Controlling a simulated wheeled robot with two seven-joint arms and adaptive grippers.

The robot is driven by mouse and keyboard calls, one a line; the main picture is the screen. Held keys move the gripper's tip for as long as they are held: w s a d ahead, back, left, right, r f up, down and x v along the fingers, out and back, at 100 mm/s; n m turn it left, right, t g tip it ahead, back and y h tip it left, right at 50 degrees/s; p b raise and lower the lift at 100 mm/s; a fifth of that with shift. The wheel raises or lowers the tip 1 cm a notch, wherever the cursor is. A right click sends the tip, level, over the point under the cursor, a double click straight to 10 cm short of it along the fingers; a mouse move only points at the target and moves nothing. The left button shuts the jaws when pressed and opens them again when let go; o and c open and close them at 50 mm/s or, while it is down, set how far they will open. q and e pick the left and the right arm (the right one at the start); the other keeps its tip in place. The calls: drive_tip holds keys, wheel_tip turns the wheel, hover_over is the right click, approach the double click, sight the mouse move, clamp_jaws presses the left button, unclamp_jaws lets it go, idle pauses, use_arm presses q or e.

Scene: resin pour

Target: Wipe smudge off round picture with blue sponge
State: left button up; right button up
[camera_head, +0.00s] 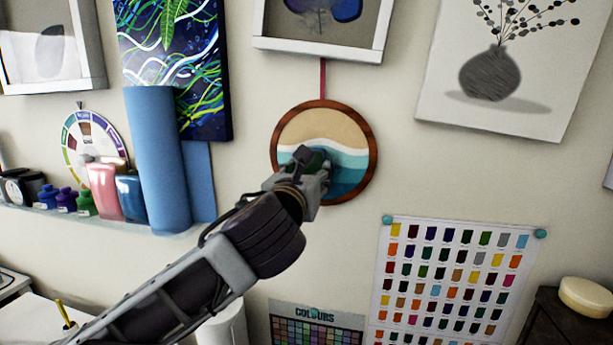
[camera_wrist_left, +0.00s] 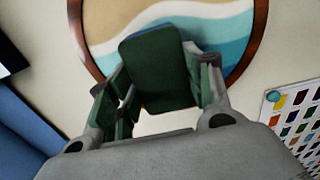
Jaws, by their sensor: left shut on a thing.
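The round picture (camera_head: 350,125) hangs on the wall by a red strap. It has a brown wooden rim and bands of sand, white and teal. It also fills the top of the left wrist view (camera_wrist_left: 232,30). My left gripper (camera_head: 313,173) is in front of the picture's lower middle. It is shut on the sponge (camera_wrist_left: 158,72), which shows a dark green face and a thin blue edge. The sponge is at the picture's face; I cannot tell whether it touches. No smudge shows clearly; the sponge and gripper hide part of the picture. My right gripper is not in view.
A shelf at left holds a blue roll (camera_head: 158,160), a colour wheel (camera_head: 92,135) and several bottles. Framed art (camera_head: 320,45) hangs just above the picture. A colour chart (camera_head: 450,280) is pinned below right.

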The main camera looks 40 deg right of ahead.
use_arm(q)
drive_tip(key=shift+s+d, duration=1.2)
drive_tip(key=shift+s, duration=0.1)
drive_tip(key=shift+s, duration=0.1)
drive_tip(key=shift+s+d, duration=1.15)
drive_tip(key=shift+s, duration=0.15)
drive_tip(key=shift+w+a, duration=0.1)
drive_tip(key=shift+w, duration=0.05)
drive_tip(key=shift+w+a, duration=1.1)
drive_tip(key=shift+w, duration=0.15)
drive_tip(key=shift+w+a, duration=1.15)
drive_tip(key=shift+w, duration=0.25)
